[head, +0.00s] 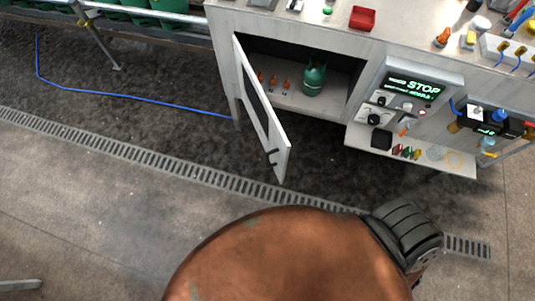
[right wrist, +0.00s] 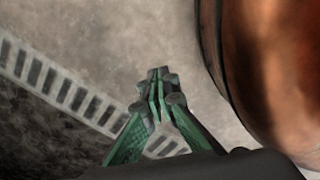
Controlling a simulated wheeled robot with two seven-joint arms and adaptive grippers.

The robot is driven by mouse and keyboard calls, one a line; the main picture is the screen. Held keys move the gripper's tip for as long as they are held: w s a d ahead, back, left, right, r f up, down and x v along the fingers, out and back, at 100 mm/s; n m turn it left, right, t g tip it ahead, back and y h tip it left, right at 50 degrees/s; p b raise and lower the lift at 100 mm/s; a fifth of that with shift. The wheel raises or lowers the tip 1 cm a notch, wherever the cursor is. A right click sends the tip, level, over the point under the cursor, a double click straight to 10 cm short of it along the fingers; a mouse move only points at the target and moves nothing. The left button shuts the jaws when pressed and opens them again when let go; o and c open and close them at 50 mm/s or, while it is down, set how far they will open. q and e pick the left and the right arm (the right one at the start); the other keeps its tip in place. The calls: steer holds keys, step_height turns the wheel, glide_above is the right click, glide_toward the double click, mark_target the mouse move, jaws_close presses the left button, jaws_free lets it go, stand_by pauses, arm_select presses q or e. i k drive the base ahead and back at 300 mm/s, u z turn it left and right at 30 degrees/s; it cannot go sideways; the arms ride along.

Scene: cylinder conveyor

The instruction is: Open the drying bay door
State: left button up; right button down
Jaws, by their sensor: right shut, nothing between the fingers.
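The drying bay door (head: 257,112) is a white panel with a dark window, hinged at the left of the cabinet opening. My right gripper (right wrist: 157,80) has green fingers and is shut and empty above the floor, away from the door. Neither gripper shows in the head view.
A copper-brown rounded body fills the bottom of the head view and the right of the right wrist view. A control panel reading STOP (head: 415,86) is right of the bay, above a shelf (head: 437,165). A floor grate (head: 190,174) and blue cable (head: 130,98) cross the floor.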

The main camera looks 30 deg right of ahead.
mark_target(275, 142)
steer(key=u, duration=1.6)
steer(key=k, duration=0.7)
steer(key=z, duration=1.5)
steer(key=k, duration=0.25)
steer(key=z, duration=0.45)
